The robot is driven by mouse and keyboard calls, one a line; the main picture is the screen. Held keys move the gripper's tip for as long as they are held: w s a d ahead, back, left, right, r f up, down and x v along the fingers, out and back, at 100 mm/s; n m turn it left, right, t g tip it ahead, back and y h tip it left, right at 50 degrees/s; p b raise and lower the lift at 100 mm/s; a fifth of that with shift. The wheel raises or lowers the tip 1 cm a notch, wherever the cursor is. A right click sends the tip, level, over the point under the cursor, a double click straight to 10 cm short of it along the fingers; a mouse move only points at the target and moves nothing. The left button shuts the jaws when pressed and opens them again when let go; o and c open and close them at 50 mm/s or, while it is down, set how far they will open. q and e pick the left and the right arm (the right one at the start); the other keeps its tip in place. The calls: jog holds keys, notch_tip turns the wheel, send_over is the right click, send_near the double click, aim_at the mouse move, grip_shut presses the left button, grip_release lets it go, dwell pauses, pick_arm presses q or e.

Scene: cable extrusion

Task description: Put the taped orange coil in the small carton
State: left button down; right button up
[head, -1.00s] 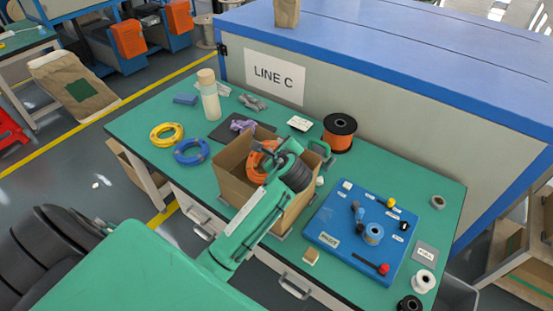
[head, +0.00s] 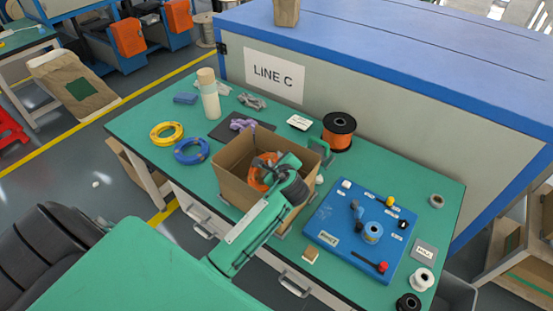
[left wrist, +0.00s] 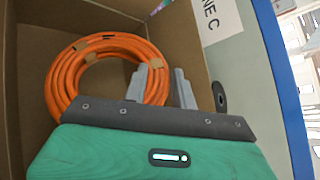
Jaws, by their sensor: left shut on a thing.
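The orange coil (head: 257,174), bound with tan tape, is inside the open small carton (head: 236,187) on the green bench. In the left wrist view the coil (left wrist: 68,76) stands tilted within the brown carton walls (left wrist: 30,35). My left gripper (left wrist: 161,88) is shut on the coil's right side, one finger on each side of the strands. In the head view my left arm reaches over the carton's front edge, and its wrist hides the fingertips and part of the coil. Whether the coil touches the carton floor is unclear. My right gripper is not in view.
A blue board (head: 335,235) with small parts lies to the right. An orange spool (head: 338,131) stands near the LINE C cabinet (head: 320,90).

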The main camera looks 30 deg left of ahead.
pick_arm(q)
jog(key=shift+f, duration=0.2)
jog(key=c, duration=1.2)
grip_release()
jog(key=shift+o, duration=0.4)
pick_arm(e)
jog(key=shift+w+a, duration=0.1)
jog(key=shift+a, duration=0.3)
pick_arm(q)
jog(key=shift+r, duration=0.1)
jog(key=shift+r, duration=0.3)
jog(key=b+v, duration=0.1)
jog(key=v, duration=1.1)
jog(key=shift+r+b, duration=0.2)
jog(key=shift+b, duration=0.15)
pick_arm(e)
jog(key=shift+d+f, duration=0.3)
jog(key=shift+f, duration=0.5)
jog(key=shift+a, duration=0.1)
